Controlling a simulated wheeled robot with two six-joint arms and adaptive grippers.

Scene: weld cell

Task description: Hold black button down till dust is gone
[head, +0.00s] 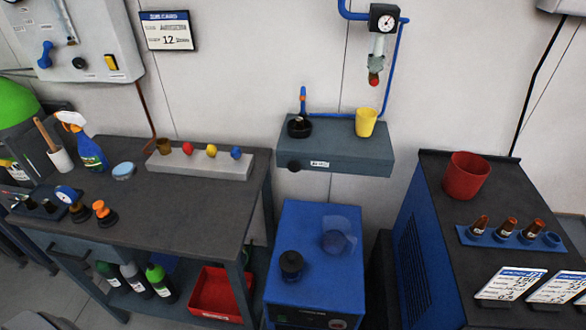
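A blue cabinet (317,215) stands on the floor in the lower middle of the head view. A round black button or knob (291,263) stands up from its top at the left. To the right of it, a hazy, see-through greyish patch (338,238), perhaps the dust, hangs over a darker round spot on the same top. Neither of my grippers shows in the head view, and nothing touches the black button.
A dark workbench (190,205) at left carries a spray bottle (88,150) and a strip of coloured knobs (200,164). A dark-topped blue cabinet (450,200) at right holds a red cup (467,175) and a blue rack (510,238). A yellow cup (366,122) stands on the shelf.

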